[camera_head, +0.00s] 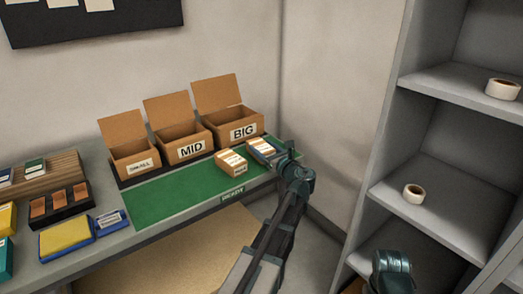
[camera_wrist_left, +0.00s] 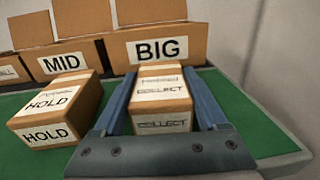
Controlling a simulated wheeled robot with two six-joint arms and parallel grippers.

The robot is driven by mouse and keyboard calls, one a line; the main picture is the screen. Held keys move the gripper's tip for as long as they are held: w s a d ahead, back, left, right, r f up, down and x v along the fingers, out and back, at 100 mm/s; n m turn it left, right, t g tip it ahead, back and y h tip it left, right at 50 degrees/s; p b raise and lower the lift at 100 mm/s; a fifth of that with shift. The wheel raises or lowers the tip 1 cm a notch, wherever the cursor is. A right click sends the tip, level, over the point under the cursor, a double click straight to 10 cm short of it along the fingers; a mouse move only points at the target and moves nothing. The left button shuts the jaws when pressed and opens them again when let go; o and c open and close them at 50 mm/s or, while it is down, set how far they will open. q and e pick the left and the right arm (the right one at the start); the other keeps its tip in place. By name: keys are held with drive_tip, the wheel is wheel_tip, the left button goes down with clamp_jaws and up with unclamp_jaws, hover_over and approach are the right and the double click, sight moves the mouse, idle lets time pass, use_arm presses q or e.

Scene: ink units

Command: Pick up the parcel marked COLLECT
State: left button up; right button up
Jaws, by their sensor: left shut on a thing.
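The parcel marked COLLECT (camera_wrist_left: 160,97) is a small tan box with white labels on its top and front. My left gripper (camera_head: 264,149) is shut on it, with one blue finger along each side in the left wrist view. In the head view the parcel (camera_head: 262,145) is partly covered by the gripper, at the right end of the green mat (camera_head: 165,195). A similar parcel marked HOLD (camera_wrist_left: 52,112) stands apart to its left and also shows in the head view (camera_head: 231,163).
Three open cardboard boxes stand behind the mat, among them the MID box (camera_head: 190,150) and the BIG box (camera_head: 243,132). Blue and yellow packs (camera_head: 66,238) lie at the left. A grey shelf (camera_head: 440,205) with tape rolls stands at the right. The mat's left part is clear.

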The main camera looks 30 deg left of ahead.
sight(263, 147)
use_arm(q)
drive_tip(key=shift+r, duration=0.1)
drive_tip(key=shift+r+p, duration=0.95)
drive_tip(key=shift+p, duration=0.05)
wheel_tip(263, 147, up, 2)
drive_tip(key=shift+r+p, duration=0.1)
drive_tip(key=shift+p, duration=1)
drive_tip(key=s+d, duration=0.9)
drive_tip(key=s, duration=0.3)
drive_tip(key=shift+s+d+r+p, duration=0.35)
drive_tip(key=shift+s, duration=0.05)
